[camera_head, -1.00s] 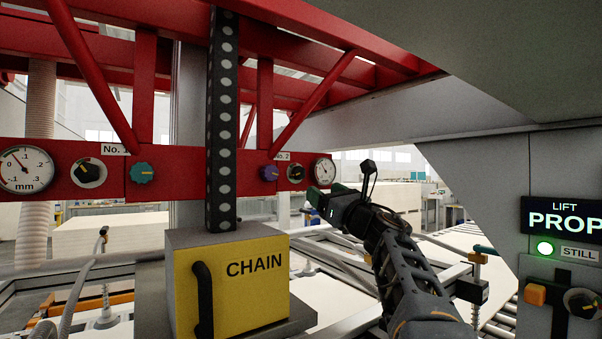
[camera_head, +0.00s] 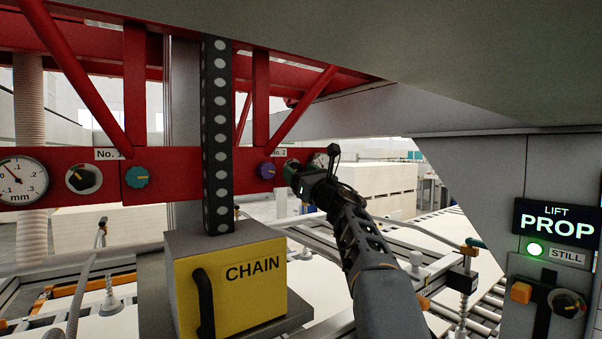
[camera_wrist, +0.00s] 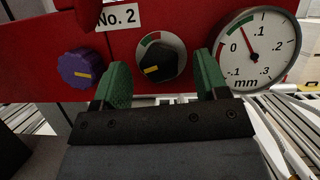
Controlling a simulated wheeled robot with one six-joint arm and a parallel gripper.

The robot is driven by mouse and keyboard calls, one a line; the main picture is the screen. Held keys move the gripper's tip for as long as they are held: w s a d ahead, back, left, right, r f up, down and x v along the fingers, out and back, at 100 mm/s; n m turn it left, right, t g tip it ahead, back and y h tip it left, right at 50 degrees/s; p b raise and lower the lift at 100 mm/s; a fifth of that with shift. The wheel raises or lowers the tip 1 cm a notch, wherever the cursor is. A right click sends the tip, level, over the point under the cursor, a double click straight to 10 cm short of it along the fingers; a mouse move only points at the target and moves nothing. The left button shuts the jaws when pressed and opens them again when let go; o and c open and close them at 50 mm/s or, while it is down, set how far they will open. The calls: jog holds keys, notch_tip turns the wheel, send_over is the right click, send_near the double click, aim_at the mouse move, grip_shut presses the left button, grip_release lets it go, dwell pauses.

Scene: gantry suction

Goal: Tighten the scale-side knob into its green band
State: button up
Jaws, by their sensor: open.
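In the wrist view, a black knob (camera_wrist: 160,62) with a yellow mark sits on a pale round plate on the red beam, beside the mm gauge (camera_wrist: 256,48). Its mark points to the lower left. A green and red band (camera_wrist: 152,37) lies along the plate's upper edge. My gripper (camera_wrist: 163,78) is open, with one green finger on each side of the knob's lower part. I cannot tell whether they touch it. The gauge needle points up and left, between 0 and .1. In the head view my gripper (camera_head: 293,172) hides this knob and partly covers the gauge (camera_head: 320,160).
A purple knob (camera_wrist: 80,67) is left of the black knob, under the No. 2 label (camera_wrist: 117,17). A black column (camera_head: 217,130) and yellow CHAIN box (camera_head: 230,285) stand left of my arm. A grey post with the LIFT PROP sign (camera_head: 557,222) is at right.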

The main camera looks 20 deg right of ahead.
jog(key=shift+c, duration=0.2)
jog(key=c, duration=0.9)
jog(key=shift+m, duration=0.3)
jog(key=m+h, duration=0.2)
jog(key=m, duration=0.1)
jog(key=shift+a+m, duration=0.15)
jog(key=shift+m, duration=0.15)
jog(key=shift+a+m+h, duration=0.1)
jog(key=shift+m+h, duration=1.2)
jog(key=shift+m, duration=1.3)
jog(key=o, duration=0.9)
